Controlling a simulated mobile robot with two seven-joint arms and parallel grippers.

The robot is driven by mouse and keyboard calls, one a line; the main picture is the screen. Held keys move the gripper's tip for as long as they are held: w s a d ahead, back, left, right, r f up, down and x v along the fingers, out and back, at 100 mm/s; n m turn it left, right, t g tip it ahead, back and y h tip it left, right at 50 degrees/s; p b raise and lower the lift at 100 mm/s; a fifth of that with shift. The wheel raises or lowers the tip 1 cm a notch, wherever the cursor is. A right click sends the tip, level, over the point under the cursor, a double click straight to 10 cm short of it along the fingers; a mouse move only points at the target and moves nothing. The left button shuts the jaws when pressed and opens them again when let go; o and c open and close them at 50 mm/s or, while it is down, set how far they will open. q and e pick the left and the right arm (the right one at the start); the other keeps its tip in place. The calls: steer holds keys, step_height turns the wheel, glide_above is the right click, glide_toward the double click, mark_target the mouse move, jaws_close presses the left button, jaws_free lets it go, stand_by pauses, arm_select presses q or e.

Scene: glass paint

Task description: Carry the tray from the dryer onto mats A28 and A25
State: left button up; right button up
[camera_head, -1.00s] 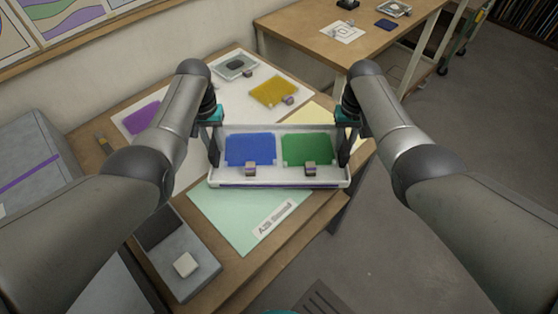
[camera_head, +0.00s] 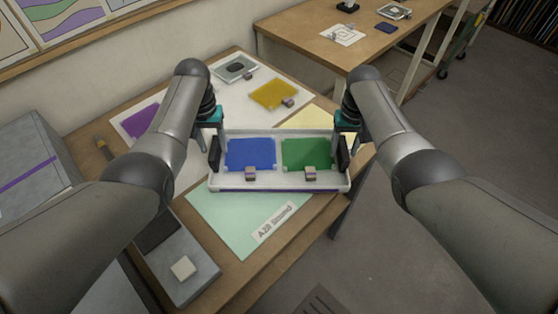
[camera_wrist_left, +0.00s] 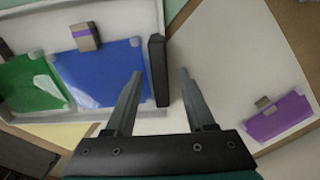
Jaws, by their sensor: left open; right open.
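The white tray (camera_head: 279,186) holds a blue glass piece (camera_head: 250,154) and a green glass piece (camera_head: 307,153). It appears to rest over the back edge of the mint mat (camera_head: 236,215), whose label seems to read A28. A pale yellow mat (camera_head: 312,117) lies partly hidden behind it; its label is not visible. The tray has black end handles, left (camera_head: 215,153) and right (camera_head: 343,154). My left gripper (camera_head: 214,130) is open just above the left handle, which shows between its fingers in the left wrist view (camera_wrist_left: 158,62). My right gripper (camera_head: 346,129) is open above the right handle.
A white sheet holds a yellow piece (camera_head: 272,93), a grey framed piece (camera_head: 235,68) and a purple piece (camera_head: 141,121). A grey device (camera_head: 182,268) stands at the front left. Another table (camera_head: 330,50) is at the back. The floor to the right is clear.

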arm_select(q)
step_height(320, 180, up, 11)
arm_select(e)
step_height(320, 180, up, 12)
stand_by(0.8)
arm_select(q)
steer(key=shift+f, duration=0.1)
stand_by(0.3)
